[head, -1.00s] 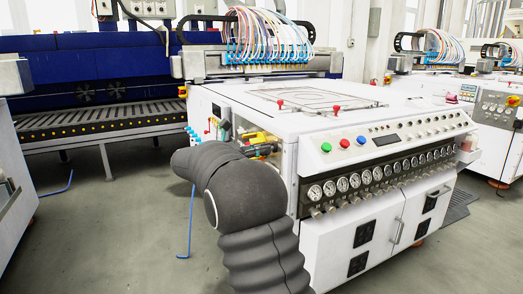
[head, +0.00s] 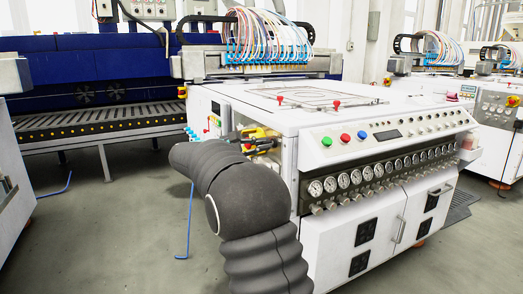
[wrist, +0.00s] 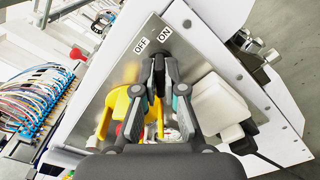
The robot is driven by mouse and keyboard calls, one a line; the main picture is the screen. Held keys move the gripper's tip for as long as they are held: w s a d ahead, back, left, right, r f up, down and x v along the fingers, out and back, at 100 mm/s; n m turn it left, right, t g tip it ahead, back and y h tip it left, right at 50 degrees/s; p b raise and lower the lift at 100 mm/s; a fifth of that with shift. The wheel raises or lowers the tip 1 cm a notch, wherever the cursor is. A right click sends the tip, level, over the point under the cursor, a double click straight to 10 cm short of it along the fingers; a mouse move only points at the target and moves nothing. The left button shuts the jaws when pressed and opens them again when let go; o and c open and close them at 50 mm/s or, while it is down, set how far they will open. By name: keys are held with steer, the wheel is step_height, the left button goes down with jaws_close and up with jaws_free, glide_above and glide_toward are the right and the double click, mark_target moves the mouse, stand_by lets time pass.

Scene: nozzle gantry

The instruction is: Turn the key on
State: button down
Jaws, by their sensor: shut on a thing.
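A metal panel (wrist: 203,45) with OFF and ON labels fills the middle of the wrist view, seen at a slant. The dark key (wrist: 158,62) is just below the labels, between my fingertips, and is mostly covered by them. My gripper (wrist: 158,78) is shut on it, one finger on each side. In the head view my gripper (head: 250,138) reaches the left side of the white machine (head: 330,115), partly behind my own arm. The key cannot be made out there. Which label the key points at cannot be told.
A yellow part (wrist: 117,105) is left of my fingers and a white block (wrist: 218,105) is right of them, both close. A red knob (wrist: 77,54) and coloured hoses (wrist: 35,105) lie farther left. Open floor (head: 110,225) is left of the machine.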

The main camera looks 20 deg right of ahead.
steer(key=shift+f+m+b, duration=0.2)
steer(key=shift+m+b, duration=1.95)
steer(key=shift+m, duration=1.95)
steer(key=c, duration=1.3)
jaws_free()
steer(key=shift+o, duration=0.2)
steer(key=shift+a, duration=0.1)
steer(key=a, duration=1.2)
steer(key=shift+s, duration=0.25)
